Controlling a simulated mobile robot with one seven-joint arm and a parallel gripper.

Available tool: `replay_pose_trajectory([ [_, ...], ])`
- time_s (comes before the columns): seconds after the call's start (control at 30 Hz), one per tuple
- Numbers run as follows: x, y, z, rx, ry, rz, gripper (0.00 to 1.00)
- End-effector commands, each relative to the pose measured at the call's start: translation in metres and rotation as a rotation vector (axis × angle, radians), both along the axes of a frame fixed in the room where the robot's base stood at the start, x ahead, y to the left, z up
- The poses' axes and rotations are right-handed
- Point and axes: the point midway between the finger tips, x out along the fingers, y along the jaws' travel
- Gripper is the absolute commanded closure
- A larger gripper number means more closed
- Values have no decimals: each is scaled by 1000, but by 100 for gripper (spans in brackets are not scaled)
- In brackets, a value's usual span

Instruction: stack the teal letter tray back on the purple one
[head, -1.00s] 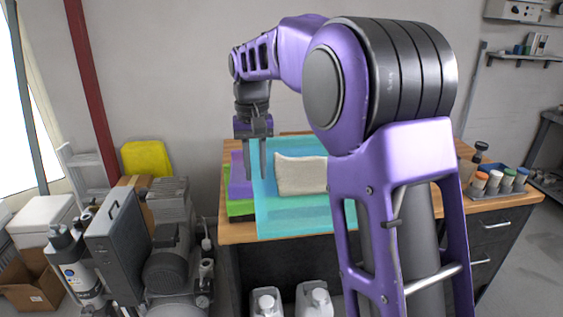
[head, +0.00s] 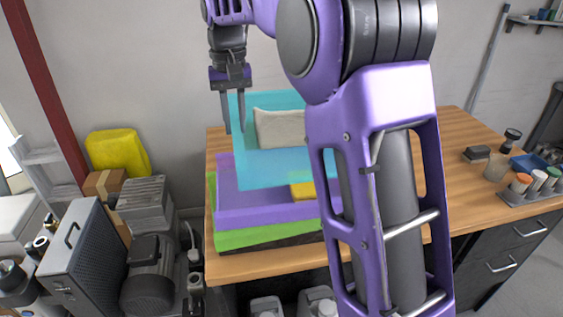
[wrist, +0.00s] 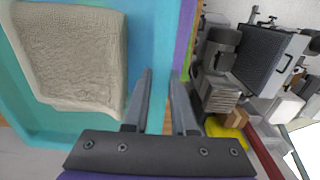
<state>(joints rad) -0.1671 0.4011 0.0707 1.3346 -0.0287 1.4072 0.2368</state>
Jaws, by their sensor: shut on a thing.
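The teal letter tray (head: 262,172) is up above the purple tray, with a beige folded cloth (head: 280,128) lying in it. My gripper (head: 235,130) is shut on the teal tray's left wall, one finger on each side; the wrist view shows the teal tray (wrist: 60,128) and the cloth (wrist: 75,55) beside the fingers (wrist: 162,85). The purple tray (head: 262,214) lies below, its front and left parts showing, with a yellow thing (head: 302,190) inside. My arm hides the right side of both trays.
The purple tray rests on a green tray (head: 262,236), on a wooden worktop (head: 232,266). Bottles in a rack (head: 530,188) stand at the right. Compressors (head: 150,255) stand on the floor at left. The worktop right of my arm is mostly clear.

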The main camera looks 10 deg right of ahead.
Motion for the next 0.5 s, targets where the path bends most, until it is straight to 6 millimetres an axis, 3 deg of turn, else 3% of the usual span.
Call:
replay_pose_trajectory([
  [0.07,0,0,-1,0,-1,0,100],
  [0.3,-1,0,-43,-1,3,0,100],
  [0.5,0,0,-63,-1,-1,0,100],
])
